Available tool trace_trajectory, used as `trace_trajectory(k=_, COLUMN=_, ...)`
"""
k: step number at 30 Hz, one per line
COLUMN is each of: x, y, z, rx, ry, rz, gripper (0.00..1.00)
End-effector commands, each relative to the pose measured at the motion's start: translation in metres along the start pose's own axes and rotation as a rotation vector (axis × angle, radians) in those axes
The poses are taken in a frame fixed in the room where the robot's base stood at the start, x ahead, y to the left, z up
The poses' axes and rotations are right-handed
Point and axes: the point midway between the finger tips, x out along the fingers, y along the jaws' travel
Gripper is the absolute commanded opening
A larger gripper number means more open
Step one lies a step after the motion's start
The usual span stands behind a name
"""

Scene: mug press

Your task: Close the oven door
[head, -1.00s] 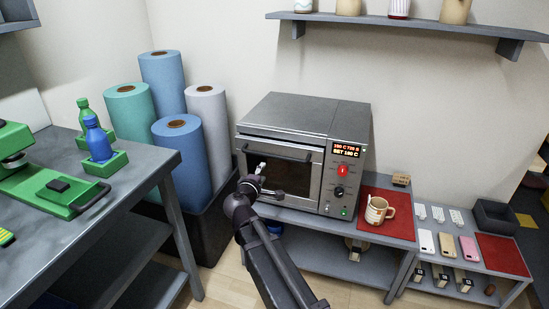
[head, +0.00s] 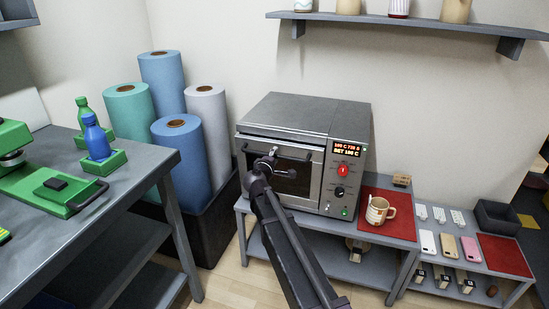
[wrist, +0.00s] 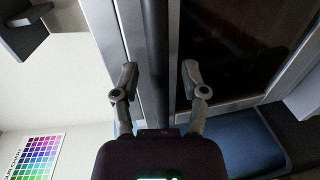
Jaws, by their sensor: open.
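The steel oven (head: 295,112) stands on a low grey table in the middle of the head view. Its door (head: 313,180) has a dark window and looks upright against the oven front; I cannot tell if a small gap is left. The door's dark bar handle (head: 303,151) runs along its top. My gripper (head: 268,163) is at the door's upper part, and my arm hides part of the window. In the wrist view, my gripper (wrist: 161,72) is open, with one finger on each side of the handle (wrist: 155,35) and a visible space beside it.
A mug (head: 378,210) stands on a red mat (head: 403,228) right of the oven. Several large rolls (head: 178,150) stand in a dark bin at left. A grey workbench (head: 120,195) is at far left. A shelf (head: 410,27) hangs above the oven.

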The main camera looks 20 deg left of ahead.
Motion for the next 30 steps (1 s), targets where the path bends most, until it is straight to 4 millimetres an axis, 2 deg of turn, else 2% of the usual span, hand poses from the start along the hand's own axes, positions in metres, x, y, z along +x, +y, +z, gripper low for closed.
trace_trajectory(k=4, x=0.006, y=0.000, z=0.000, rx=0.000, ry=0.001, rz=0.000, gripper=0.57)
trace_trajectory(k=13, x=0.005, y=0.000, z=-0.001, rx=0.000, ry=0.002, rz=0.000, gripper=0.57)
trace_trajectory(k=18, x=0.005, y=0.000, z=-0.001, rx=0.000, ry=0.002, rz=0.000, gripper=0.06)
trace_trajectory(k=19, x=0.005, y=0.000, z=-0.001, rx=0.000, ry=0.002, rz=0.000, gripper=0.00)
trace_trajectory(k=26, x=0.007, y=0.001, z=-0.001, rx=0.000, ry=0.001, rz=0.000, gripper=0.00)
trace_trajectory(k=30, x=0.018, y=0.005, z=-0.002, rx=0.000, ry=0.001, rz=0.000, gripper=0.00)
